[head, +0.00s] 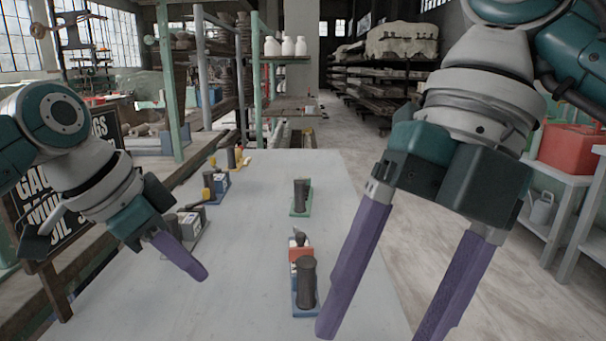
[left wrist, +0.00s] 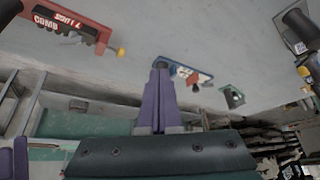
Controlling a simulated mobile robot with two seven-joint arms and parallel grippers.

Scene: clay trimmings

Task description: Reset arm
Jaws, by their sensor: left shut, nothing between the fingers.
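My left gripper (head: 203,277) hangs above the left part of the pale grey table (head: 240,300) in the head view. Its purple fingers are together with nothing between them; they also show shut in the left wrist view (left wrist: 160,72). My right gripper (head: 378,332) is large at the right of the head view. Its two purple fingers are spread wide apart, with nothing seen between them, over the table's near right side. The right fingers are close to a dark cylinder on a blue base (head: 307,284) in the picture; I see no contact.
Another dark cylinder on a green base (head: 301,196) stands farther back. A grey block (head: 192,222) and a blue item (head: 221,181) stand along the left edge. A red lettered piece (left wrist: 75,25) shows in the left wrist view. The table's middle is clear.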

